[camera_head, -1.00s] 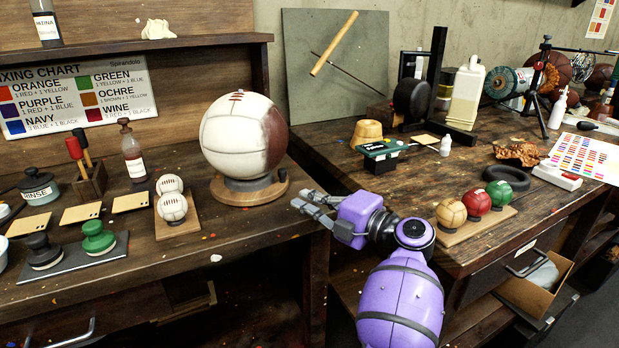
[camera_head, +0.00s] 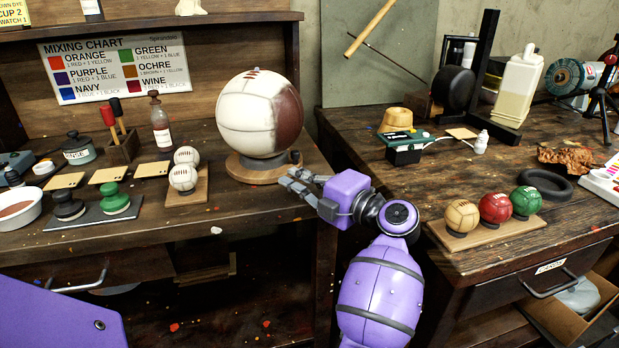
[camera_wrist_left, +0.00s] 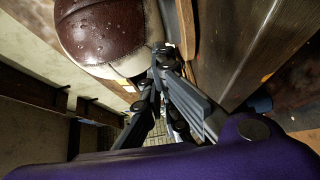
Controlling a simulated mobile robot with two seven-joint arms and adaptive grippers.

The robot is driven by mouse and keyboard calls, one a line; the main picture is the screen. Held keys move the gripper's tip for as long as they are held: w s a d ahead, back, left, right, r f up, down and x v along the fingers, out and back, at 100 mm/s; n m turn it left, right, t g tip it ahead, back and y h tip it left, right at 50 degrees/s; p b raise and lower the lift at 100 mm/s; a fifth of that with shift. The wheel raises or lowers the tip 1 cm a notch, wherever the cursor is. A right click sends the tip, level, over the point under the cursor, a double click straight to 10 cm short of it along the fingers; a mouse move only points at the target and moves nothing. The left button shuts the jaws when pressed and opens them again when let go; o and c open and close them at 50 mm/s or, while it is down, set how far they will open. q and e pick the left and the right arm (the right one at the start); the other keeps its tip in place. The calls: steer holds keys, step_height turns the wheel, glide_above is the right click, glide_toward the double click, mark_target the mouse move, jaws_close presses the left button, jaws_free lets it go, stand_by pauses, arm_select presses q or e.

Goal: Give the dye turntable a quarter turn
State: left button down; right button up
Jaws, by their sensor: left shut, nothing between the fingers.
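The dye turntable (camera_head: 240,171) is a round wooden base on the left bench, with a dark upright peg (camera_head: 295,156) near its right rim. A large leather ball (camera_head: 247,112), cream with a dark brown right side, sits on a dark ring on it. My left gripper (camera_head: 288,181) is shut and empty at the front right of the turntable, close to its rim below the peg. Whether it touches cannot be told. In the left wrist view, the ball's brown panel (camera_wrist_left: 100,25) fills the upper left beyond the fingers (camera_wrist_left: 165,65). My right gripper is out of view.
Two small white balls (camera_head: 184,170) stand on a board left of the turntable. A bowl (camera_head: 17,204) and stamps (camera_head: 115,200) are farther left. The right bench holds a board with three colored balls (camera_head: 495,207). A gap separates the benches.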

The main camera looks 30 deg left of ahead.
mark_target(294, 159)
arm_select(q)
steer(key=a, duration=0.6)
steer(key=shift+w, duration=0.4)
steer(key=w, duration=0.3)
steer(key=shift+w+f+b, duration=0.15)
steer(key=shift+w+b, duration=0.05)
steer(key=shift+b, duration=0.1)
steer(key=shift+w, duration=0.35)
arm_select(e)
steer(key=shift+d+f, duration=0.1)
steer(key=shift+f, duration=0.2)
arm_select(q)
steer(key=shift+w+n+g+b, duration=0.35)
steer(key=shift+w+n+g, duration=0.25)
steer(key=shift+g, duration=0.3)
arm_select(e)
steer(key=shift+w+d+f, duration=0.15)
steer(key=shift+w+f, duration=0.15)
